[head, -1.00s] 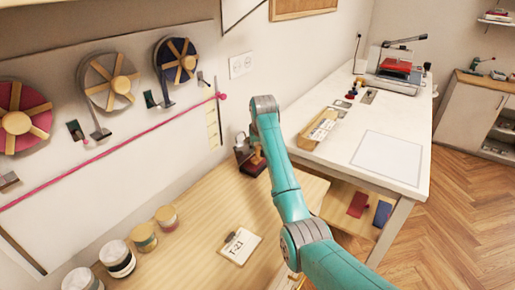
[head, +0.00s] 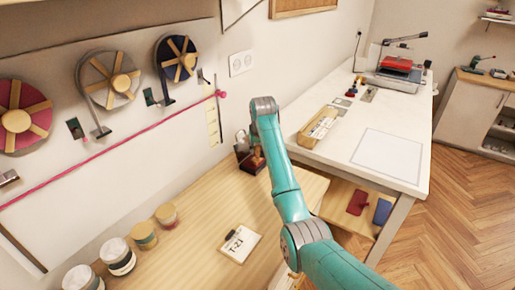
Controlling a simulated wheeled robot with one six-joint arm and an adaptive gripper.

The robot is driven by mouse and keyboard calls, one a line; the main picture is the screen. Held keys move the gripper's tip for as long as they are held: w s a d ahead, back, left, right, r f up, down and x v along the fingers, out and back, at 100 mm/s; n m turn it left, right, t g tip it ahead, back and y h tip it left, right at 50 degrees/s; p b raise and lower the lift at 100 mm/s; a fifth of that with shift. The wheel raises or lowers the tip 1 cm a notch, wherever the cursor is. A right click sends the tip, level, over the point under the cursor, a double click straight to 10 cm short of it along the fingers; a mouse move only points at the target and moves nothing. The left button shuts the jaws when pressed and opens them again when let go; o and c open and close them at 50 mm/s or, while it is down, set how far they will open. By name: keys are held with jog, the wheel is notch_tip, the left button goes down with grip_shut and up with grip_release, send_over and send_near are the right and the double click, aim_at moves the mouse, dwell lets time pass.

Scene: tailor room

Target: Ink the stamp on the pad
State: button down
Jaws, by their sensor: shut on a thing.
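The brown wooden stamp (head: 257,161) is at the back right of the light wooden bench, close to the wall. My gripper (head: 255,149) is at it, shut on it, and mostly hidden behind my own teal arm. A dark open case, perhaps the ink pad (head: 243,157), stands right beside the stamp at its left. I cannot tell whether the stamp's face touches the pad. A card marked T-27 (head: 240,245) with a dark clip lies flat on the bench in front.
Several jars (head: 118,257) line the bench's left side. The bench's middle (head: 195,195) is clear. Ribbon reels (head: 112,82) hang on the wall.

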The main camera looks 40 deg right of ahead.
jog(key=shift+s+f, duration=0.15)
jog(key=shift+f, duration=0.5)
dwell(0.7)
jog(key=shift+r, duration=3.8)
